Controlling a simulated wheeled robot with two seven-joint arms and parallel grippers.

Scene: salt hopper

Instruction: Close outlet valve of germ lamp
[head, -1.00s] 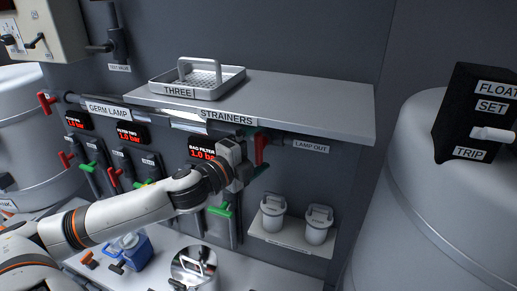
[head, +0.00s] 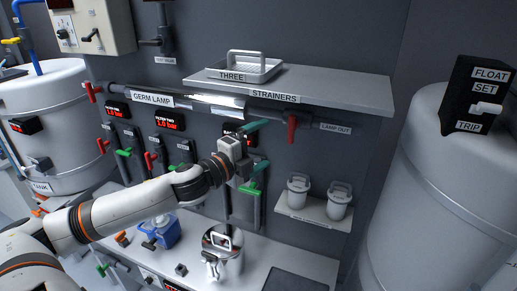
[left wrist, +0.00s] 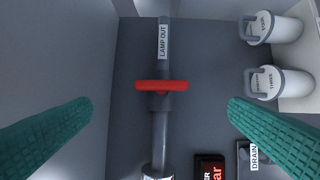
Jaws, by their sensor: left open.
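The lamp outlet valve has a red handle (head: 292,128) on the pipe beside the LAMP OUT label (head: 335,129), under the shelf. The handle (left wrist: 161,85) stands crosswise to the pipe in the left wrist view. My left gripper (head: 262,157) is open and empty, to the left of the handle in the head view. Its two teal fingers are spread wide in the left wrist view (left wrist: 160,108), one on each side of the pipe line, with the handle between and beyond them, not touched. The germ lamp (head: 215,105) glows left of the valve. My right gripper is not seen.
A shelf (head: 350,86) with a tray (head: 245,67) overhangs the pipe. Two white canisters (head: 298,192) stand on a small ledge to the lower right. Other red and green handles line the wall left. A large tank (head: 425,200) stands at right.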

